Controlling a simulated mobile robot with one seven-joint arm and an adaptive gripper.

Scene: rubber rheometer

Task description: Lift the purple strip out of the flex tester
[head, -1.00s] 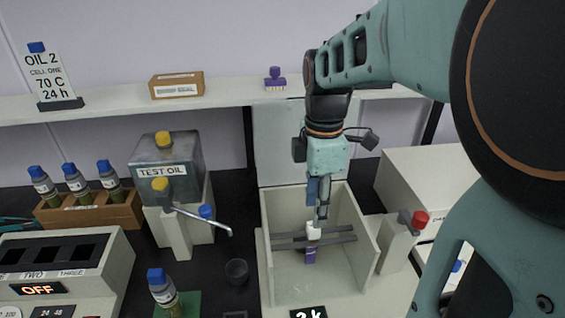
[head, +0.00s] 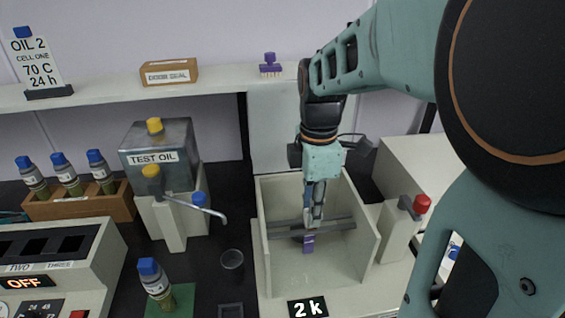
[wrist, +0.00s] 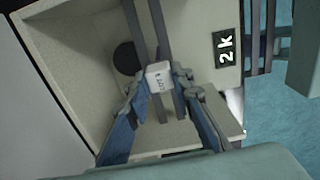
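The purple strip (head: 308,244) hangs upright in the open box of the flex tester (head: 370,262), at two grey bars (head: 345,225). My gripper (head: 313,222) points down into the box, at the strip's top end. In the wrist view its two fingertips (wrist: 160,84) stand on either side of the white tab, close to it. They look open, with no clear grip on the tab.
Box walls stand close around my gripper. A red-knobbed part (head: 422,204) is at the right. The test oil tank (head: 160,158) with its spout, a small cup (head: 232,260) and a bottle (head: 155,282) are left. A shelf (head: 105,92) runs behind.

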